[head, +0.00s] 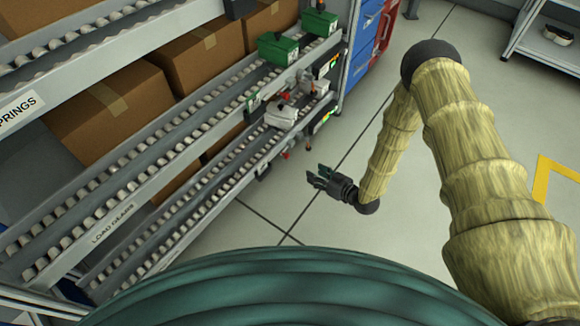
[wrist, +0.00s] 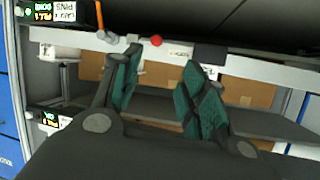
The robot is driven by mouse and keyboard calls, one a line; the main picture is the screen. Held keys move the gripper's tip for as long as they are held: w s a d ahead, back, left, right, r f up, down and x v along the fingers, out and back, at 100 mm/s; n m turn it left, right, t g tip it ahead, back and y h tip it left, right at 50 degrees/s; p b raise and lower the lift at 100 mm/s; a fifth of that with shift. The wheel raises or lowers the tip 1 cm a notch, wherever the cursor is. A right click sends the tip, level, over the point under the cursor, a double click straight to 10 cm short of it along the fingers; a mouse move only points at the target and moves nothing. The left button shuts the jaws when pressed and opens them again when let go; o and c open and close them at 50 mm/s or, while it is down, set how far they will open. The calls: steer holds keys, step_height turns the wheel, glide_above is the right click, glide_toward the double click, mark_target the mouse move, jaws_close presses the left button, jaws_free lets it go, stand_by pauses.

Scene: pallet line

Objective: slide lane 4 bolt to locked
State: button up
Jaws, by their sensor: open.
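A red round knob (wrist: 156,40) sits on the pale front rail (wrist: 250,68) of the rack in the wrist view. An orange handle (wrist: 99,15) with a grey end stands left of it. I cannot tell which of these belongs to the lane 4 bolt, nor read a lane number. Small red parts (head: 285,155) also show at the rack's lower front in the head view. My gripper (head: 318,178) is open and empty, just right of the rack's end. In the wrist view its green fingers (wrist: 160,62) spread below the knob, apart from each other.
Small lit displays (wrist: 52,12) hang on the rack's post. A blue and red cabinet (head: 365,45) stands behind.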

steer(key=w+a+f+n+y+b, duration=0.2)
steer(key=w+f+n+y+b, duration=0.25)
steer(key=w+f+b, duration=0.35)
steer(key=r+b+x, duration=0.2)
steer(key=b+x, duration=0.2)
steer(key=x, duration=0.5)
steer(key=shift+s+a+t+y+b, duration=0.2)
steer(key=shift+a+t+y+b, duration=0.15)
steer(key=shift+a, duration=0.2)
steer(key=shift+c, duration=0.2)
jaws_close()
